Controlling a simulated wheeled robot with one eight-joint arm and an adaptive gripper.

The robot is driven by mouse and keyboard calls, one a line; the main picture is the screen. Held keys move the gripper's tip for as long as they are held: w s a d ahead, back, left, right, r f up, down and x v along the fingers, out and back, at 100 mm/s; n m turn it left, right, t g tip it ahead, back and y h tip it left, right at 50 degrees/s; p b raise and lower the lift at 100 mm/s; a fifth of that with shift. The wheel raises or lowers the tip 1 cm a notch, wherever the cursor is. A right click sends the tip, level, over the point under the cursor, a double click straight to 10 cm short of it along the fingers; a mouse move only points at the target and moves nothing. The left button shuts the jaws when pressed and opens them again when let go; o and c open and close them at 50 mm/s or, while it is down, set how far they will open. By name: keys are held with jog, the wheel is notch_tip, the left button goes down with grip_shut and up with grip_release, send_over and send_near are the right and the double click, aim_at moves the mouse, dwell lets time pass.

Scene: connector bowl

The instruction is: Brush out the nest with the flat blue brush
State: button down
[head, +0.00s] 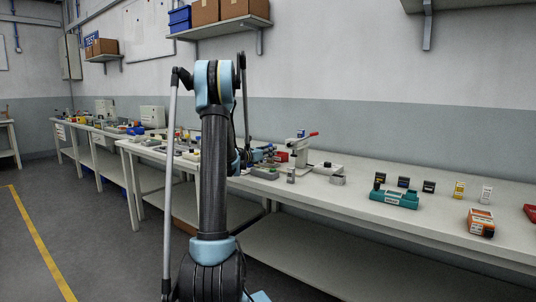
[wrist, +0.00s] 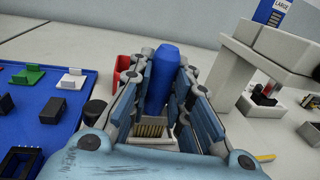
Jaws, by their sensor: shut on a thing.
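My gripper (wrist: 163,68) is shut on the blue brush (wrist: 164,85), whose rounded blue body stands between the two fingers in the wrist view. Just below the blue body, between the fingers, is a pale frame with a row of tan strips (wrist: 150,128). I cannot tell whether these strips are bristles or part of the nest, nor whether the brush touches anything. In the head view my gripper (head: 262,154) is small and partly hidden behind my own arm, over the bench.
A blue board (wrist: 72,92) with small connectors lies left of my gripper. A pale press-like fixture (wrist: 270,55) stands to the right, with a blue label behind it. A red bin (wrist: 121,66) is behind the left finger. A teal holder (head: 394,199) and orange box (head: 481,223) stand farther right.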

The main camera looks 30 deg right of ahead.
jog(key=shift+s+d, duration=0.2)
jog(key=shift+s, duration=0.3)
jog(key=shift+w+a, duration=0.1)
jog(key=shift+w, duration=0.2)
jog(key=shift+w+a, duration=0.2)
jog(key=shift+w, duration=0.25)
jog(key=shift+s, duration=0.15)
jog(key=shift+s+d, duration=0.3)
jog(key=shift+s, duration=0.25)
jog(key=shift+w, duration=0.1)
jog(key=shift+w+a, duration=0.3)
jog(key=shift+w, duration=0.3)
